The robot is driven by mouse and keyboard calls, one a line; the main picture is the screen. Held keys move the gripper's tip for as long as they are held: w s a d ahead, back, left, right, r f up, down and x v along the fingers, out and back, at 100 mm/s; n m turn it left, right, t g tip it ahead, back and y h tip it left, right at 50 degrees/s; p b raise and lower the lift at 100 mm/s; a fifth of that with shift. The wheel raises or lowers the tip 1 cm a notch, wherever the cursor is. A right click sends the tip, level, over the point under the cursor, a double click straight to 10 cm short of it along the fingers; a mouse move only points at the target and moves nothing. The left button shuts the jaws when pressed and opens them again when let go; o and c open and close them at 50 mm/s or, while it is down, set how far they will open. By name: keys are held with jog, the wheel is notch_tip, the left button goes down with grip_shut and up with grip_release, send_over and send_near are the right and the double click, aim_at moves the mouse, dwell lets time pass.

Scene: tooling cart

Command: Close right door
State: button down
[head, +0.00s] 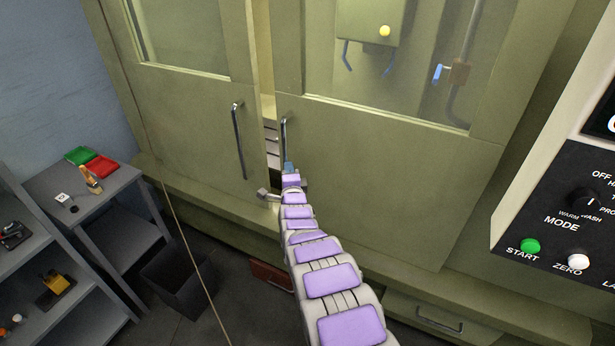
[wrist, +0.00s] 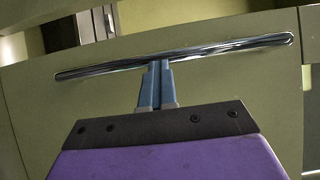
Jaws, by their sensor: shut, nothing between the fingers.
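The right door (head: 390,165) is a green panel with a window in its upper part. It stands apart from the left door (head: 190,125), with a narrow gap (head: 268,125) between them that shows the inside. The right door's chrome handle (head: 283,132) is a vertical bar near its left edge. It crosses the wrist view as a long bar (wrist: 180,58). My gripper (head: 288,167) is at the lower part of this handle in the head view. In the wrist view my gripper's blue fingers (wrist: 157,82) are together, with their tips at the bar; I cannot tell whether they touch it.
The left door has its own handle (head: 238,140). A control panel (head: 560,190) stands at the right. A grey cart (head: 100,185) with red and green trays and a dark bin (head: 185,275) are at the left. A cable hangs in front of the left door.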

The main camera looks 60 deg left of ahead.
jog(key=shift+s+a, duration=0.3)
jog(key=shift+a, duration=0.2)
jog(key=shift+s+a, duration=0.25)
jog(key=shift+a, duration=0.25)
jog(key=shift+s, duration=0.1)
